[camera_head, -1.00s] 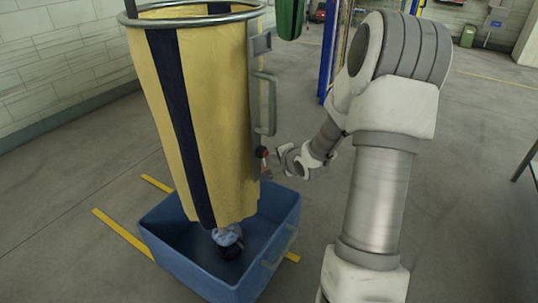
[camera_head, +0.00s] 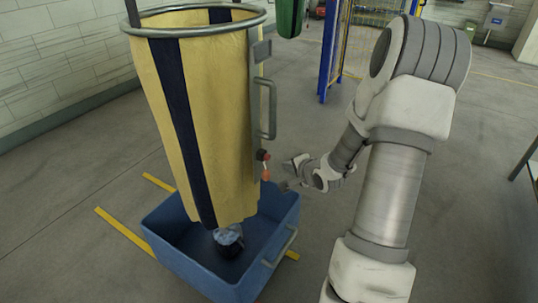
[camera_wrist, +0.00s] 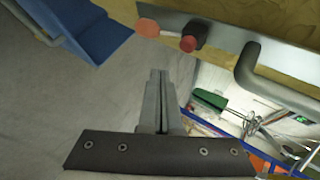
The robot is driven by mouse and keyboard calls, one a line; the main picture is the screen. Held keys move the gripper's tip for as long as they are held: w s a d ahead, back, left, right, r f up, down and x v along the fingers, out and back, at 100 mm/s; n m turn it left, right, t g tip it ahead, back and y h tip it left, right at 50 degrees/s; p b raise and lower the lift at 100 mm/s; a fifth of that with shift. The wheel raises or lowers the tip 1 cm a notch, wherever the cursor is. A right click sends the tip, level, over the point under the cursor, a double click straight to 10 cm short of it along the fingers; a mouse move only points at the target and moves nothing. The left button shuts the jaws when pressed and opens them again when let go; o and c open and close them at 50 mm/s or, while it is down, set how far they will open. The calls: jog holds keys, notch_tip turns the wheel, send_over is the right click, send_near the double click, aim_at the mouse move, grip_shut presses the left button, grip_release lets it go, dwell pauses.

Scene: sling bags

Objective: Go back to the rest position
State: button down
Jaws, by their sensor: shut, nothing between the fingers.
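My gripper (camera_head: 285,186) is shut and empty, in open air to the right of the yellow sling bag (camera_head: 222,130). In the wrist view my gripper's fingers (camera_wrist: 158,78) are together with nothing between them. The sling bag has a dark stripe and hangs from a metal ring (camera_head: 160,28).
A blue bin (camera_head: 175,250) stands under the bag with a blue and dark item (camera_head: 229,240) in it. A blue post with yellow mesh (camera_head: 330,50) stands behind my arm. A table edge (camera_head: 525,160) is at the far right.

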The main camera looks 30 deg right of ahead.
jog(key=shift+s+d+p, duration=0.3)
jog(key=shift+s+d, duration=0.15)
jog(key=shift+s, duration=0.35)
